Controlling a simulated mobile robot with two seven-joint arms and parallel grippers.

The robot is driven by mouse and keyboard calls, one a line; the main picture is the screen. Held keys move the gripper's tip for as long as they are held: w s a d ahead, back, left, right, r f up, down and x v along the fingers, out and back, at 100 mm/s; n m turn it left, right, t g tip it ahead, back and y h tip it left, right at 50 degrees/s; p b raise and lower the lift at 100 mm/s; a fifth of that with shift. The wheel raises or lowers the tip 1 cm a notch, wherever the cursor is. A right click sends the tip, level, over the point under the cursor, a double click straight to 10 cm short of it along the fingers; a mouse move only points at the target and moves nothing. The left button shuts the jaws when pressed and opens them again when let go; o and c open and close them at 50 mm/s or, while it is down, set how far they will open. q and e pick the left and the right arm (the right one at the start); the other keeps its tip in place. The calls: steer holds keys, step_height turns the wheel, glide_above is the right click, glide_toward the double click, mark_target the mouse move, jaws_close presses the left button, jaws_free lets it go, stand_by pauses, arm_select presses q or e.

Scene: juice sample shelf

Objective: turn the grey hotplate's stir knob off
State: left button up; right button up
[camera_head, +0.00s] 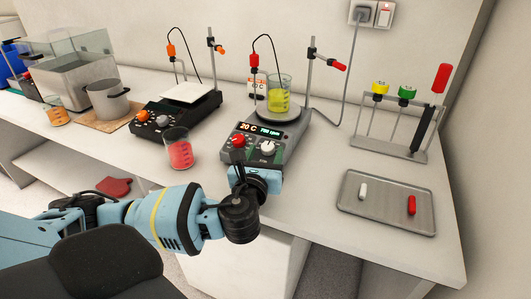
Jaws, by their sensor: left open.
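The grey hotplate (275,137) stands on the bench at the middle of the view. Its front panel has a red knob (238,140) below a reading of 20 C and a white knob (267,148) below a green reading that looks like 700 rpm. A beaker of yellow liquid (279,95) stands on its plate. My left gripper (250,172) is open just in front of the panel, below the two knobs; whether it touches the hotplate cannot be told. It holds nothing that I can see. My right gripper is not in view.
A black hotplate (176,115) with an orange knob and a beaker of red liquid (179,149) stand to the left. A metal tray (387,225) and a rack (390,145) stand to the right. A stand rod (309,75) rises behind the grey hotplate.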

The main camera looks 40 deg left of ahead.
arm_select(q)
steer(key=shift+w+a, duration=0.1)
steer(key=shift+w, duration=0.2)
